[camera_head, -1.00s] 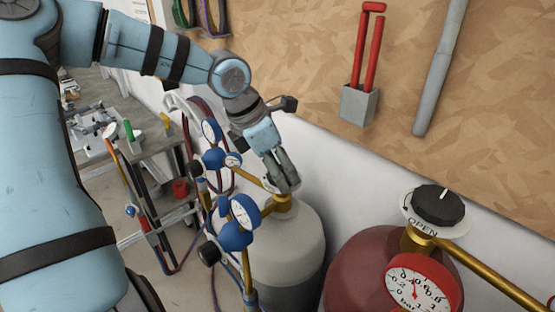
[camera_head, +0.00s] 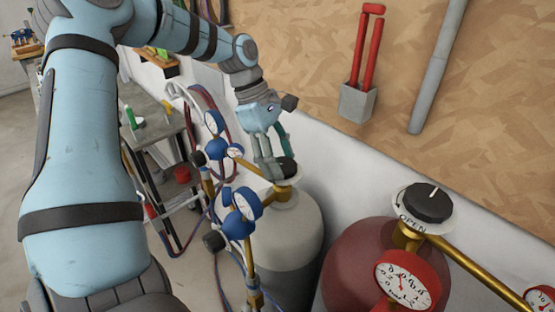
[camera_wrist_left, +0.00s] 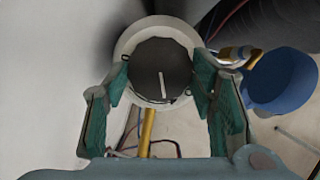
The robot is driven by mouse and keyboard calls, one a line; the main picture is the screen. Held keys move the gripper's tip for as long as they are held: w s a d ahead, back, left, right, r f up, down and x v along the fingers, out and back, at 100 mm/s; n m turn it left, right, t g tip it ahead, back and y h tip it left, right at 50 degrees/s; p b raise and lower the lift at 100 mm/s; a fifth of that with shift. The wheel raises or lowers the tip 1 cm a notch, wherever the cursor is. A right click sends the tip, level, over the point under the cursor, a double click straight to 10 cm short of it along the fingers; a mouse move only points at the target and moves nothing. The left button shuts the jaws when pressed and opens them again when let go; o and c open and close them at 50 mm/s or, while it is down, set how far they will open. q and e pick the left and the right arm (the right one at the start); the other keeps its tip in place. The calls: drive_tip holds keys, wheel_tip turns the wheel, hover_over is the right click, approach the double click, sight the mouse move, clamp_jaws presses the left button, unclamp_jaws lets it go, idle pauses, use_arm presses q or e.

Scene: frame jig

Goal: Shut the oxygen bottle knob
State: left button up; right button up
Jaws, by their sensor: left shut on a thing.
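The oxygen bottle (camera_head: 290,235) is grey-white and stands upright in the middle of the head view. Its dark round knob (camera_head: 287,167) sits on top of the brass valve. In the left wrist view the knob (camera_wrist_left: 160,70) shows a white line pointing down and slightly right, with a pale disc around it. My left gripper (camera_head: 273,172) reaches down to the knob from above. Its green-padded fingers (camera_wrist_left: 160,82) stand on either side of the knob and are shut on it. The fingers hide part of the knob in the head view. My right gripper is not in view.
A dark red bottle (camera_head: 370,265) with a black knob (camera_head: 427,203) marked OPEN and a red gauge (camera_head: 408,280) stands to the right. Blue gauges (camera_head: 240,212) and hoses crowd the oxygen bottle's left side. A wooden board (camera_head: 480,120) covers the wall behind.

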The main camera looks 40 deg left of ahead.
use_arm(q)
drive_tip(key=m+g+b, duration=0.1)
drive_tip(key=m, duration=0.1)
drive_tip(key=shift+w+f+m, duration=0.1)
drive_tip(key=shift+w+m, duration=0.05)
drive_tip(key=shift+m, duration=0.25)
drive_tip(key=shift+w+m+g+b, duration=0.1)
drive_tip(key=shift+m+g+b, duration=0.5)
drive_tip(key=shift+m, duration=1.3)
drive_tip(key=shift+g, duration=0.3)
drive_tip(key=o, duration=1.1)
drive_tip(key=shift+o, duration=0.2)
drive_tip(key=shift+p, duration=0.3)
